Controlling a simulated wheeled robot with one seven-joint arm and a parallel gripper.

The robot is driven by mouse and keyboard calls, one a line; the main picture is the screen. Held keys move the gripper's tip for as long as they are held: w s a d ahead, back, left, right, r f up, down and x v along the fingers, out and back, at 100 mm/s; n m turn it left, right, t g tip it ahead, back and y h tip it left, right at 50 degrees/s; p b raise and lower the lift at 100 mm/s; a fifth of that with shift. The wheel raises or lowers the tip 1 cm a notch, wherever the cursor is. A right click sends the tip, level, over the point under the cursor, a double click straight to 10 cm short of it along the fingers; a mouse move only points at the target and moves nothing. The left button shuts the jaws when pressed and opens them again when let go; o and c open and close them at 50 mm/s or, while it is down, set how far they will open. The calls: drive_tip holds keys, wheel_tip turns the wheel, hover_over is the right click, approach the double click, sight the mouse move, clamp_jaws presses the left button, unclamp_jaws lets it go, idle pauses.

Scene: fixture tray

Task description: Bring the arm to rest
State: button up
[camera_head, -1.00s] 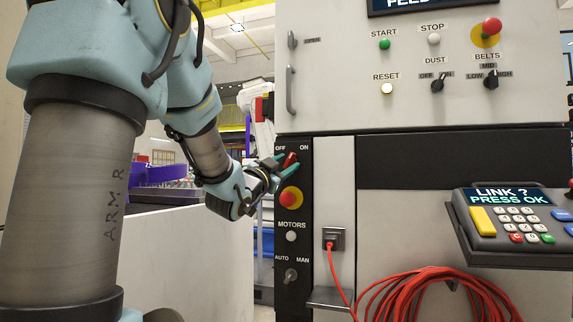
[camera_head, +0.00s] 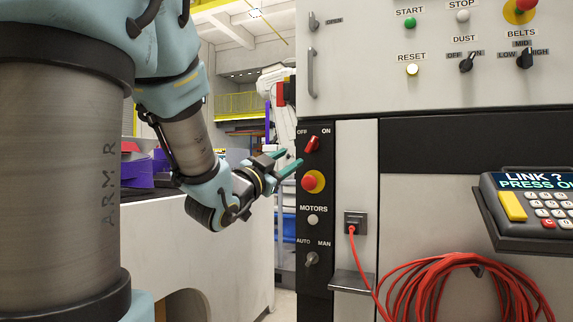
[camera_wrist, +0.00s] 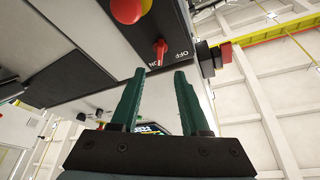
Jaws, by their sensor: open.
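My gripper (camera_head: 289,161) is open and empty in the head view, its two teal fingers pointing right toward the black switch panel. It is apart from the panel, just left of the red rotary OFF/ON switch (camera_head: 312,144). In the wrist view, my gripper (camera_wrist: 157,80) shows its two green fingers spread with nothing between them. The red switch (camera_wrist: 160,50) shows beyond the fingertips there. My arm is bent, coming down from the upper left of the head view.
A red emergency button (camera_head: 309,183) sits below the switch, above the MOTORS button (camera_head: 313,220). A red cable coil (camera_head: 455,290) hangs at lower right. A keypad terminal (camera_head: 530,210) juts out at right. A pale counter (camera_head: 220,255) stands under my arm.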

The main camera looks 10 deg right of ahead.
drive_tip(key=shift+f, duration=0.1)
drive_tip(key=w+a+f+n+g+y, duration=0.1)
drive_tip(key=a+f+n+g+y, duration=0.2)
drive_tip(key=f, duration=0.5)
drive_tip(key=a+f+n+y, duration=0.3)
drive_tip(key=a+f+y, duration=0.15)
drive_tip(key=f, duration=0.25)
drive_tip(key=w+a+f+n+g+y, duration=0.1)
drive_tip(key=a+f+n+g+y, duration=0.2)
drive_tip(key=f, duration=0.5)
drive_tip(key=s+a+f+n+g+y, duration=0.2)
drive_tip(key=s+f+g, duration=0.35)
drive_tip(key=s, duration=0.35)
drive_tip(key=s+a+f+n+g+y, duration=0.2)
drive_tip(key=s+f+n+g, duration=0.15)
drive_tip(key=s+f, duration=0.4)
wheel_tip(320, 180, up, 30)
drive_tip(key=p, duration=2.9)
drive_tip(key=shift+d+f+m, duration=0.15)
drive_tip(key=shift+f+m, duration=0.05)
drive_tip(key=shift+m, duration=0.25)
